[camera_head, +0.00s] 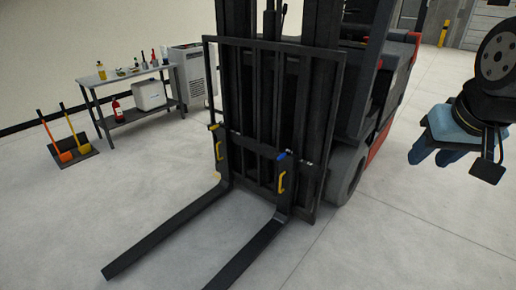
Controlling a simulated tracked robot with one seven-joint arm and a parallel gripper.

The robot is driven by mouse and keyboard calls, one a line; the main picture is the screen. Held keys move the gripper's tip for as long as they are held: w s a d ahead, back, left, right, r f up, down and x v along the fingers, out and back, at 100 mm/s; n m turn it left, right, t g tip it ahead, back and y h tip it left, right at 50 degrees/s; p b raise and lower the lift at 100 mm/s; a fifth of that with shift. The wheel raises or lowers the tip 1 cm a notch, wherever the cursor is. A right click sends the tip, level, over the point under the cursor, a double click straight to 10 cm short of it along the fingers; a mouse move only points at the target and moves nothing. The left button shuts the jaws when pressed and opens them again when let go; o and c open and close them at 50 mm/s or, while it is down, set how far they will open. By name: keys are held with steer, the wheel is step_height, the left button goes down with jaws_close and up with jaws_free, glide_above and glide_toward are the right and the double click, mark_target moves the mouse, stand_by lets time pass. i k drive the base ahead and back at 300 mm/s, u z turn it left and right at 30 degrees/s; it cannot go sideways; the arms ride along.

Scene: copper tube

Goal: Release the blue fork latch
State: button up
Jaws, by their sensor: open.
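The blue fork latch (282,156) is a small blue piece at the top of the right fork (247,257), against the forklift's carriage. It is too small to tell its position. A yellow handle (281,182) sits just below it on the same fork's upright. A yellow latch (213,127) is at the top of the left fork (160,238). My gripper (432,160) is at the right, well apart from the blue latch. Its blue fingers point down and to the left, open, with nothing seen between them.
The black and red forklift (383,90) fills the middle. Its two forks stretch toward the lower left, low over the pale floor (400,235). Floor at the lower right is clear.

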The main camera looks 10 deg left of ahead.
mark_target(282, 156)
steer(key=u, duration=0.25)
steer(key=i, duration=1.15)
steer(key=u, duration=0.15)
steer(key=k, duration=0.8)
steer(key=u, duration=0.2)
steer(key=i, duration=0.85)
steer(key=z, duration=0.2)
steer(key=k, duration=0.2)
steer(key=u, duration=0.1)
